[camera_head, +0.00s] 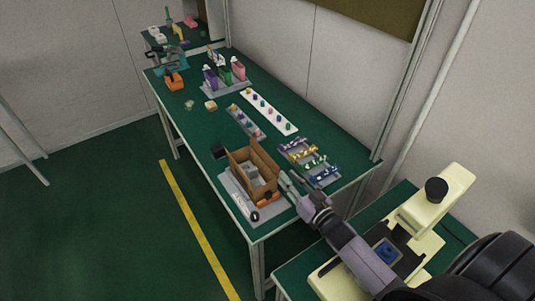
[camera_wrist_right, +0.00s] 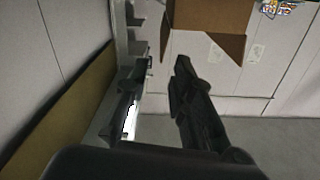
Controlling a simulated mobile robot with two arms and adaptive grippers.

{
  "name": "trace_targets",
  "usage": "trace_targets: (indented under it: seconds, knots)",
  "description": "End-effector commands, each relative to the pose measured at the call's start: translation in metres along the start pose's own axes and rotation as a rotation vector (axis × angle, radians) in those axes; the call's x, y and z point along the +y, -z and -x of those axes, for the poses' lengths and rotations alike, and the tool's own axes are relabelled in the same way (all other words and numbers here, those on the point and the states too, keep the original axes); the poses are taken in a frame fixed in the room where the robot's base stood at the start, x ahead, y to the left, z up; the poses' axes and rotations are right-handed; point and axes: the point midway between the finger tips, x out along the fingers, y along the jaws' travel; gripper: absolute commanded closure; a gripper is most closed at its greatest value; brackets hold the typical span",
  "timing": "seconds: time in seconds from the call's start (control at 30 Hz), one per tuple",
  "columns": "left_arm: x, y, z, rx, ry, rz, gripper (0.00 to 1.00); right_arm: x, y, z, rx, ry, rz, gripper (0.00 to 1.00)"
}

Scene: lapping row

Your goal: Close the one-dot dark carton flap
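The brown carton (camera_head: 240,163) stands open on a pale board (camera_head: 233,190) near the front of the green table, its flaps raised and something grey inside. My right gripper (camera_head: 287,184) is just right of the carton in the head view. In the right wrist view my right gripper (camera_wrist_right: 164,58) has its two dark fingers apart with nothing between them. The carton (camera_wrist_right: 208,14) shows past the fingertips there, with a pointed brown flap (camera_wrist_right: 231,44) sticking out. I see no contact. The dot marks on the flaps are too small to tell. My left gripper is out of view.
An orange item (camera_head: 268,197) lies at the carton's front, and a black box (camera_head: 219,152) sits behind left. A tray of coloured parts (camera_head: 313,162) lies close right of the carton. A cream machine (camera_head: 425,205) stands on the nearer table. Floor left is clear.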

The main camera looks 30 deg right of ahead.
Motion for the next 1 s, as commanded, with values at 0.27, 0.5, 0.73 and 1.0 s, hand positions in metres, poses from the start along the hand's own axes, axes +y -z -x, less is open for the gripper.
trace_targets:
  seconds: [0.27, 0.5, 0.73, 1.0]
  knots:
    - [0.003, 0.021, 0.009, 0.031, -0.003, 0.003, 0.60, -0.001, 0.002, -0.064, 0.002, 0.000, -0.002, 0.78]
    - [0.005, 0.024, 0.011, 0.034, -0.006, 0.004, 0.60, -0.001, 0.001, -0.107, 0.002, 0.000, -0.003, 0.78]
    - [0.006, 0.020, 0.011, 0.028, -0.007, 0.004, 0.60, -0.001, 0.000, -0.124, 0.000, 0.000, -0.001, 0.78]
    - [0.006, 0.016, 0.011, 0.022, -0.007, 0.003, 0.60, -0.001, 0.000, -0.125, -0.001, 0.000, -0.001, 0.78]
